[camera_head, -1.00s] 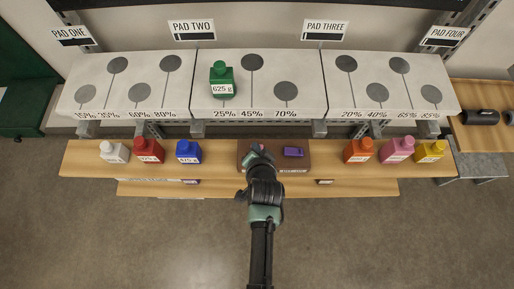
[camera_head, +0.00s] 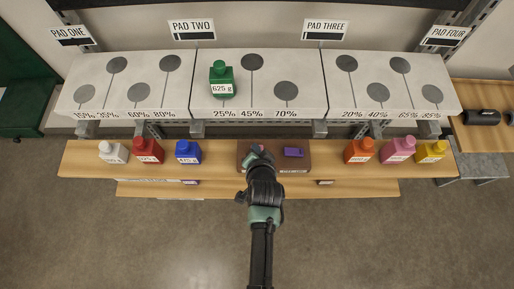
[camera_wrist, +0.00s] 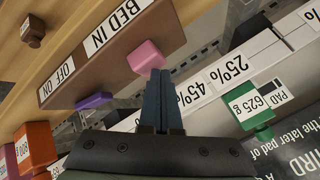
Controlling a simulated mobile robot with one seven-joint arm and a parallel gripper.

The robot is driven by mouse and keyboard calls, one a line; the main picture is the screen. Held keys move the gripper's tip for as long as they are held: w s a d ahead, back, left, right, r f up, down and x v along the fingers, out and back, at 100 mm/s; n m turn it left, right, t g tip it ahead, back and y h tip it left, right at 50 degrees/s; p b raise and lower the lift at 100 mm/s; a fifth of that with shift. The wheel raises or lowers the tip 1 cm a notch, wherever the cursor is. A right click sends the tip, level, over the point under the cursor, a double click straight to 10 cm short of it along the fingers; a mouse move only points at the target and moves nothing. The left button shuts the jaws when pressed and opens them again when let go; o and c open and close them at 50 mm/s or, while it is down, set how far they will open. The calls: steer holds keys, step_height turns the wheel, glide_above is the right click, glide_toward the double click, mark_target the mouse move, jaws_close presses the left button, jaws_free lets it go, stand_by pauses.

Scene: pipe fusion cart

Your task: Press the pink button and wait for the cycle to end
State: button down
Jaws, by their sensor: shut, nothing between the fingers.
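The pink button (camera_wrist: 146,57) is a small block on the brown control box (camera_wrist: 105,58), which has BED IN and OFF ON labels. A purple switch (camera_wrist: 95,101) is on the same box. In the head view, the box (camera_head: 302,164) sits mid-shelf with the purple switch (camera_head: 293,152) to the right, and my gripper (camera_head: 257,152) mostly covers the button. In the wrist view, the shut, empty fingertips of my gripper (camera_wrist: 158,73) overlap the button's right edge. I cannot tell whether they touch it.
A green 625 g bottle (camera_head: 221,82) stands on the 25% spot of pad two. White, red and blue bottles (camera_head: 187,151) are left of the box; orange, pink and yellow ones (camera_head: 431,152) are right of it. The floor in front is clear.

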steer(key=shift+f, duration=0.2)
stand_by(0.3)
steer(key=shift+r+p, duration=0.9)
steer(key=shift+r, duration=0.1)
step_height(320, 180, up, 5)
steer(key=p, duration=0.4)
steer(key=shift+p, duration=0.4)
stand_by(3.3)
